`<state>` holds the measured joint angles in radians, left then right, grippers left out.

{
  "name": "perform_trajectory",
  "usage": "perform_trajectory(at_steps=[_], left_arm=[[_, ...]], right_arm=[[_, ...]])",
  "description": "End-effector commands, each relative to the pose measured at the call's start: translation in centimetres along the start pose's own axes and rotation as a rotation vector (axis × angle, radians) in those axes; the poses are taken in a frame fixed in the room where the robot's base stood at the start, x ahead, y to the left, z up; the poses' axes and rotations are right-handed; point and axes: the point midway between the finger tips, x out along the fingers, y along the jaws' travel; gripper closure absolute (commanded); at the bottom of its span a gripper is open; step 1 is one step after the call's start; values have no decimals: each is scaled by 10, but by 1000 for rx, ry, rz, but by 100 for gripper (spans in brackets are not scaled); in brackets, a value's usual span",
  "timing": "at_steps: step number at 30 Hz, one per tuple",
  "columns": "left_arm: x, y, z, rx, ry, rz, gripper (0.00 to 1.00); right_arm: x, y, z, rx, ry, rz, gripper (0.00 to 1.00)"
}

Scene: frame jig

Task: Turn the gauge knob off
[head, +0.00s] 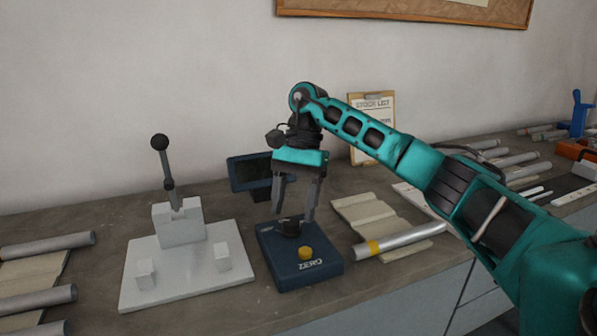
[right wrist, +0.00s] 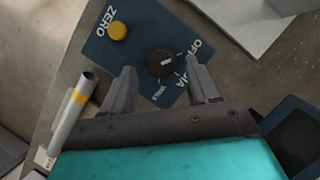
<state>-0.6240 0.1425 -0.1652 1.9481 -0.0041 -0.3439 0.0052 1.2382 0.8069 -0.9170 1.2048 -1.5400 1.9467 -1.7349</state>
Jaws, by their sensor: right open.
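The gauge is a dark blue box (head: 300,263) on the bench, with a yellow ZERO button (head: 305,253) and a black knob (head: 291,227). In the right wrist view the black knob (right wrist: 160,63) carries a white mark, with the label OFF and other lettering around it. The yellow button also shows there (right wrist: 117,30). My right gripper (head: 296,217) points down over the knob. In the right wrist view its open fingers (right wrist: 163,75) stand on either side of the knob, with gaps visible. I cannot tell whether they touch it. My left gripper is not in view.
A grey jig (head: 187,270) with a black-knobbed lever stands left of the gauge. A dark display (head: 250,172) stands behind it. A metal tube with a yellow band (head: 400,241) lies close at right. More tubes (head: 47,244) lie at far left.

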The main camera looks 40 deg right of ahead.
Motion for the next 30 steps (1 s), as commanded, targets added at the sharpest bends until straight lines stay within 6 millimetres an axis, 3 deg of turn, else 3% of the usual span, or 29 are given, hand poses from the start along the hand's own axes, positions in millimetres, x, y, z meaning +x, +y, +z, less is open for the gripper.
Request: perform_trajectory(at_steps=[6, 15, 21, 30], left_arm=[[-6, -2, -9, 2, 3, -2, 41], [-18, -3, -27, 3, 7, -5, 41], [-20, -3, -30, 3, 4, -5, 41], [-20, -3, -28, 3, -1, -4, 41]], right_arm=[[-53, 0, 2, 2, 2, -3, 40], [-103, 0, 2, 1, 1, -1, 40], [-113, 0, 1, 0, 0, -1, 40], [-113, 0, 0, 0, 0, -1, 40]])
